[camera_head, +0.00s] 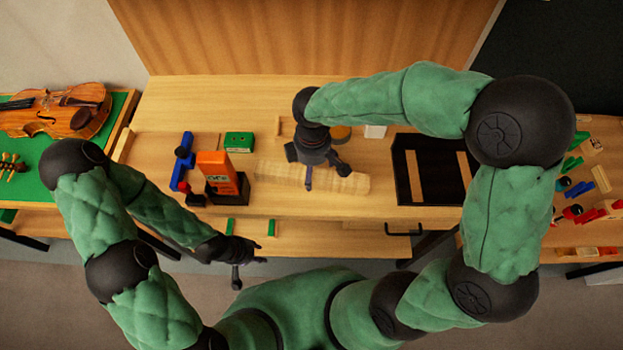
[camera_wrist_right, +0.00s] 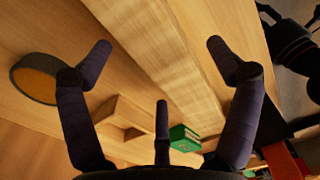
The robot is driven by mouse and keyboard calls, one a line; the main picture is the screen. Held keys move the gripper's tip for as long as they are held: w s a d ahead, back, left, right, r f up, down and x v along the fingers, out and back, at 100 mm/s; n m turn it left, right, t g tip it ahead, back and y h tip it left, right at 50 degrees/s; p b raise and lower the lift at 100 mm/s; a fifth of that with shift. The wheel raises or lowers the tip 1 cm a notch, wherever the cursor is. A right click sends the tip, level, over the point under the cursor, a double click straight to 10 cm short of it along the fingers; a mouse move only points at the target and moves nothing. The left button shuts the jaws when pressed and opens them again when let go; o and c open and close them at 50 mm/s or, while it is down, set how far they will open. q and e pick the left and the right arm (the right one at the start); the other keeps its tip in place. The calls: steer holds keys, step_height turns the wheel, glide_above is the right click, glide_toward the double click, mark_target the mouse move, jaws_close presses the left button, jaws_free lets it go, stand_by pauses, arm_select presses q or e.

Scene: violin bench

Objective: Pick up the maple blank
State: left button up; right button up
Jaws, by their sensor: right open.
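The maple blank (camera_head: 272,173) is a pale, flat plank lying on the bench in the head view, its middle hidden by my right gripper. In the right wrist view the maple blank (camera_wrist_right: 160,48) is a lighter band running diagonally between the fingers. My right gripper (camera_head: 326,177) is over the blank, fingers pointing down. Its fingers are spread with nothing between them in the wrist view (camera_wrist_right: 158,48). I cannot tell the exact gap to the blank. My left gripper (camera_head: 250,264) is low, in front of the bench's front edge, with fingers apart and empty.
Left of the blank stand an orange box (camera_head: 217,168), a green box (camera_head: 239,141) and a blue clamp (camera_head: 182,158). A black tray (camera_head: 403,164) with wooden strips lies to the right. A round amber tin (camera_wrist_right: 40,80) is behind. A violin (camera_head: 60,108) lies far left.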

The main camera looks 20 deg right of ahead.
steer(key=shift+f, duration=0.85)
steer(key=shift+r, duration=0.1)
steer(key=c, duration=1.7)
steer(key=shift+o, duration=0.2)
steer(key=shift+r, duration=0.1)
